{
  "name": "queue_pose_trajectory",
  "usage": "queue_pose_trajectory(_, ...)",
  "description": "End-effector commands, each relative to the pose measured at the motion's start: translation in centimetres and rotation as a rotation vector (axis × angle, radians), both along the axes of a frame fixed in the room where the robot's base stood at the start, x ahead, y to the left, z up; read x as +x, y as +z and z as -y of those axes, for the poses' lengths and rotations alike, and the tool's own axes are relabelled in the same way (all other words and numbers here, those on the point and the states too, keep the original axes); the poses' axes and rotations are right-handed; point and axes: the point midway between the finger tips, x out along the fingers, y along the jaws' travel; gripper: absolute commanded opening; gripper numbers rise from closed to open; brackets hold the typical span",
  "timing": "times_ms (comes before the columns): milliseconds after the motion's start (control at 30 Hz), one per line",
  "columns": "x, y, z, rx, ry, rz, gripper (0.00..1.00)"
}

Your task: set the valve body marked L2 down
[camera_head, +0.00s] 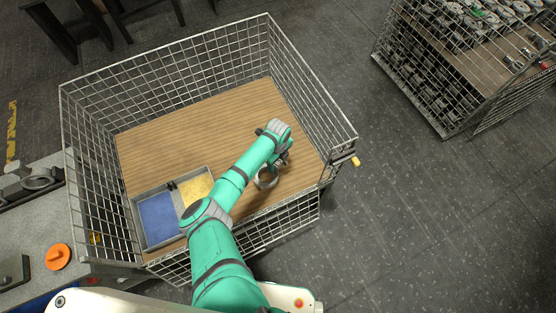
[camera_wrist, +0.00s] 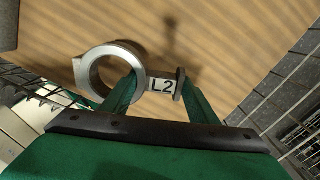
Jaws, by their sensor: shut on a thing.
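The valve body marked L2 (camera_wrist: 108,62) is a grey metal ring with a short neck and flange, and the neck bears a white L2 label. My gripper (camera_wrist: 160,88) is shut on it, with one finger at the ring and the other by the flange. In the head view the valve body (camera_head: 266,182) is partly hidden by my gripper (camera_head: 280,162), over the right part of the mesh cage's wooden floor (camera_head: 200,130). I cannot tell whether it touches the floor. A shadow lies on the floor beyond it in the wrist view.
The wire mesh cage (camera_head: 315,100) has walls around the floor. A grey tray with a blue compartment (camera_head: 157,219) and a yellow compartment (camera_head: 196,189) lies at the front left inside it. The floor behind my gripper is clear. Another cage (camera_head: 405,85) holding castings stands at the right.

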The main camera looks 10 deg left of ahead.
Motion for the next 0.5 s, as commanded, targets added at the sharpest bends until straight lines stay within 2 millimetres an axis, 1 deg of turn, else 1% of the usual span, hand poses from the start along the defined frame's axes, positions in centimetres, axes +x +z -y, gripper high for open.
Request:
queue_pose_trajectory(300, 0.0, -2.3, -0.1, 0.0, 0.003, 0.0, 0.0)
queue_pose_trajectory(500, 0.1, -3.1, -0.2, 0.001, 0.001, 0.001, 0.0)
